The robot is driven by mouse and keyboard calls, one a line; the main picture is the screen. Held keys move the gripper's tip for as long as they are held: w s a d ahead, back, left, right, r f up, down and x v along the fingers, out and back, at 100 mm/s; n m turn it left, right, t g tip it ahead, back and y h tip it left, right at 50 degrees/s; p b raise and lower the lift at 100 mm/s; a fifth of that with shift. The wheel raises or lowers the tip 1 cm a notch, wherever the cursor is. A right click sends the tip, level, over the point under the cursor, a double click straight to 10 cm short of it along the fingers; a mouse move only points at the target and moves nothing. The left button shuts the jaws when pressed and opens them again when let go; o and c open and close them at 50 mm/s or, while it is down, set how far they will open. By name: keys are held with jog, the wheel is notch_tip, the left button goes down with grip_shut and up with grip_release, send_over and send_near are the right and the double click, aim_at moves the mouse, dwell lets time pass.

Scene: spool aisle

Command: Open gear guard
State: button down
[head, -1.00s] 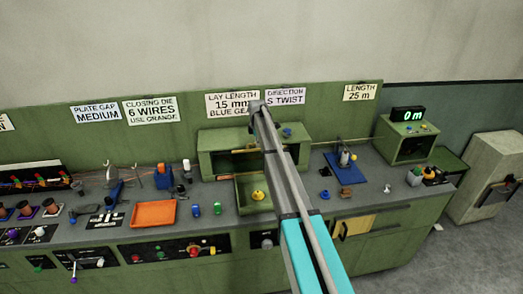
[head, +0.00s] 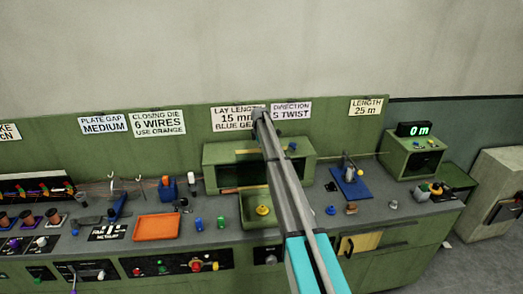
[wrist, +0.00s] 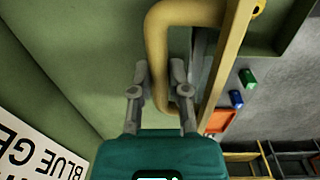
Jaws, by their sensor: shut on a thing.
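The gear guard is a green box-like housing (head: 218,155) on the bench, partly covered by my arm in the head view. A dark opening shows at its front, and a short yellow piece shows at its upper front edge. In the wrist view a thick, bent yellow handle (wrist: 160,50) curves down against a green surface. My gripper (wrist: 158,92) is shut on the lower part of this handle, with one finger on each side. How far the guard is open, I cannot tell.
A green tray with a yellow knob (head: 262,210) stands in front of the housing. An orange tray (head: 157,227) lies to the left, with small blue and green pieces between. A blue plate (head: 350,185) carries a fixture at right. A yellow bar (wrist: 226,65) runs beside the handle.

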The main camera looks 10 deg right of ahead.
jog(key=shift+w, duration=0.25)
jog(key=c, duration=0.6)
grip_release()
jog(key=shift+r, duration=0.1)
